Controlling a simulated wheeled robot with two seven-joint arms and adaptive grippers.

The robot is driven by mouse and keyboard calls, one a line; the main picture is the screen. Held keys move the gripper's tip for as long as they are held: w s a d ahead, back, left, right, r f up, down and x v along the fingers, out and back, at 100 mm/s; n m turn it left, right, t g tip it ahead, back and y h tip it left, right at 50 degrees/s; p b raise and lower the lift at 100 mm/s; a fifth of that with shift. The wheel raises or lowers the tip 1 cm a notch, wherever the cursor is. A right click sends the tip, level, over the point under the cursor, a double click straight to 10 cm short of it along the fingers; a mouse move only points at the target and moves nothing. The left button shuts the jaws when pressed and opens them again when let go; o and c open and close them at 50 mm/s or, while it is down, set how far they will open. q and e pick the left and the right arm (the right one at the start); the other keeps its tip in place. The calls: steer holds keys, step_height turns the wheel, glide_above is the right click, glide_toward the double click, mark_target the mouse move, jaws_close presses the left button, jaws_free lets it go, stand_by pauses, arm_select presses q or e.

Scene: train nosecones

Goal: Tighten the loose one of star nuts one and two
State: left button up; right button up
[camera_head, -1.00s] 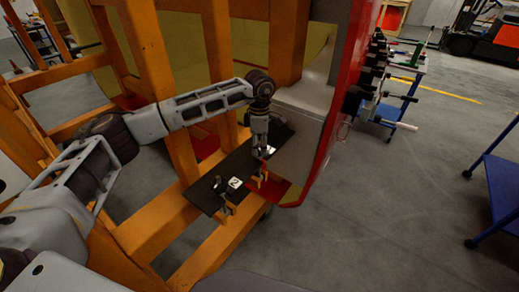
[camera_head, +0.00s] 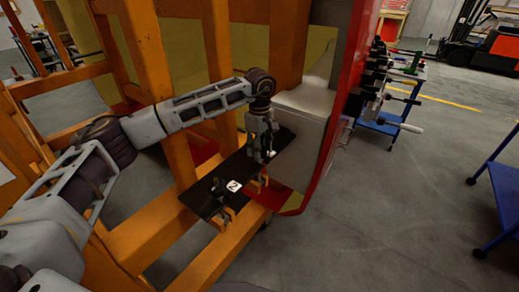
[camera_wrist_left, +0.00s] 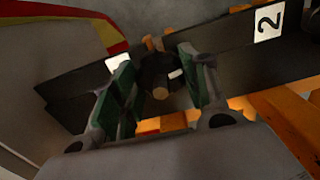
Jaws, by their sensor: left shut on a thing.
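A dark plate (camera_head: 262,160) is fixed across the orange frame beside the nosecone. My left gripper (camera_head: 262,152) points down at its far end. The left wrist view shows its green-padded fingers (camera_wrist_left: 160,88) on both sides of a dark star nut (camera_wrist_left: 155,66), shut on it. A white label beside this nut is partly covered, and its number cannot be read. By the number 2 label (camera_head: 233,186) at the plate's near end stands star nut two (camera_head: 219,187), dark and untouched. My right gripper is out of view.
The orange frame (camera_head: 222,35) rises close behind my left arm. The red-edged grey nosecone (camera_head: 305,112) stands right of the plate. A blue tool cart (camera_head: 395,118) and another blue cart (camera_head: 500,190) are at the right, with open floor between.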

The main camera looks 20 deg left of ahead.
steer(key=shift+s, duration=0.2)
arm_select(q)
steer(key=shift+r, duration=0.1)
steer(key=o, duration=1)
steer(key=shift+r, duration=0.55)
step_height(320, 180, up, 11)
steer(key=shift+f, duration=0.1)
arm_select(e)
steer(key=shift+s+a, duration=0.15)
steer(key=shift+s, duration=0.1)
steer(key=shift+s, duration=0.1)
